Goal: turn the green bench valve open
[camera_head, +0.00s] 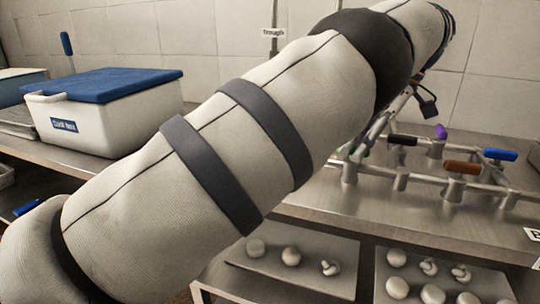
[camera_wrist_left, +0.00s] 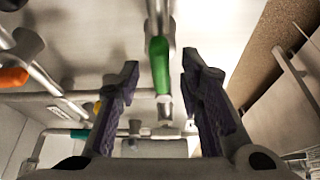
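The green valve handle (camera_wrist_left: 160,65) shows in the left wrist view as a long lever on a grey pipe, pointing along the view. My left gripper (camera_wrist_left: 159,66) is open, with one dark finger on each side of the handle and visible gaps to it. I cannot tell how deep the handle lies between the fingers. In the head view my left arm crosses the picture and hides most of that handle. My right gripper is in neither view.
The steel bench carries pipes with a black handle (camera_head: 402,139), a purple handle (camera_head: 441,131), a brown handle (camera_head: 462,167) and a blue handle (camera_head: 500,154). A blue-lidded cool box (camera_head: 110,130) stands left. Trays of mushrooms (camera_head: 292,257) lie below. A teal handle (camera_wrist_left: 80,133) shows in the wrist view.

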